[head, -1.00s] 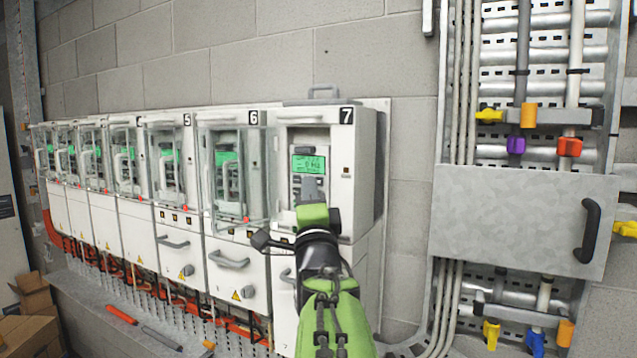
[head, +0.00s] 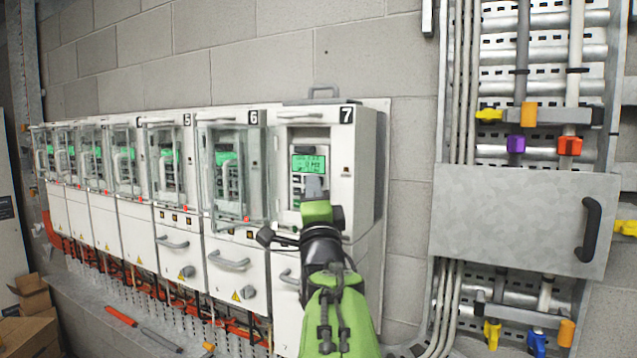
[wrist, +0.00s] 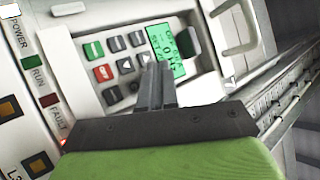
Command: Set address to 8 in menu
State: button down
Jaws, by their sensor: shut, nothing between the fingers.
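Drive unit 7 (head: 358,150) is a white cabinet at the right end of the row, with its keypad panel uncovered. Its lit green display (head: 308,163) shows dark text; in the wrist view the display (wrist: 160,40) is tilted, partly hidden by my fingers, and seems to show a large 0. The keypad has a green button (wrist: 93,50), a red button (wrist: 103,73) and several grey buttons (wrist: 114,44). My gripper (wrist: 157,72) is shut and empty, its fingertips over the keypad beside the display. I cannot tell whether they touch a button. It also shows in the head view (head: 314,184).
Drive unit 6 (head: 253,165) and several others stand to the left behind clear covers. A grey metal panel with a black handle (head: 591,230) and pipes with coloured valves are on the right. Cardboard boxes (head: 32,300) sit at lower left.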

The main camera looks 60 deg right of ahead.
jog(key=shift+d, duration=0.1)
dwell(0.4)
jog(key=shift+s+a+b, duration=0.1)
jog(key=shift+a+b, duration=0.5)
jog(key=shift+a, duration=0.2)
jog(key=w+f+b, duration=0.2)
jog(key=f+b, duration=0.1)
jog(key=shift+w, duration=0.3)
jog(key=shift+w+r, duration=0.1)
jog(key=shift+r, duration=0.1)
